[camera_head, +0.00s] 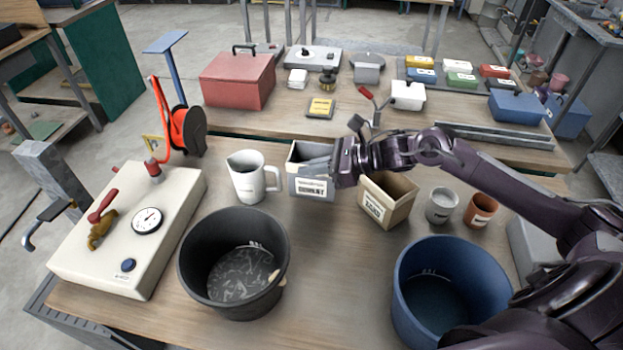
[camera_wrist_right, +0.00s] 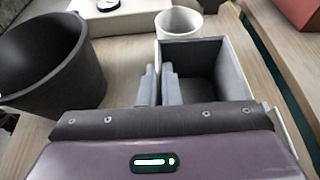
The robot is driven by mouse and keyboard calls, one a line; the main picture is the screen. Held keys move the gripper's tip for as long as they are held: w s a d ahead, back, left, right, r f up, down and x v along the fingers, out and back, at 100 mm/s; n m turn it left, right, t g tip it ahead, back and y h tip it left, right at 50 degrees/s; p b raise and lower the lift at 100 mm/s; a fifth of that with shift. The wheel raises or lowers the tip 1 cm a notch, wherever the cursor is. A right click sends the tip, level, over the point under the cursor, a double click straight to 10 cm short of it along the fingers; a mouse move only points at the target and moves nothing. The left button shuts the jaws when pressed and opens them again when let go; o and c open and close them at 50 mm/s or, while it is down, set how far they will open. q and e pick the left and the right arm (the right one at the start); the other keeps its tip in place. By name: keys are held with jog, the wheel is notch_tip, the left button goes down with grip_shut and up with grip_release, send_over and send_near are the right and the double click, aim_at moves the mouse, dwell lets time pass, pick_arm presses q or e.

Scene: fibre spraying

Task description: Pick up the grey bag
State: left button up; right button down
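The grey bag (camera_head: 312,187) is a box-shaped, open-topped container with a white label on its front. It stands upright on the near table, between the white jug and the beige bag. My right gripper (camera_head: 318,164) reaches in from the right at its top. In the right wrist view, the grey bag (camera_wrist_right: 228,75) has its side wall between my two close-set fingers (camera_wrist_right: 159,86). One finger is outside the bag and the other inside; they appear shut on the wall. The fingertips' contact is partly hidden. My left gripper is not in view.
The beige bag (camera_head: 389,200) stands close on the right, below my right forearm. A white jug (camera_head: 248,178) is close on the left. A black bucket (camera_head: 236,262) and a blue bucket (camera_head: 447,292) stand nearer, with bare tabletop (camera_head: 335,270) between them.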

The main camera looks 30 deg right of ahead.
notch_tip(320, 180, up, 15)
jog(key=b, duration=0.3)
dwell(0.6)
jog(key=shift+f, duration=0.1)
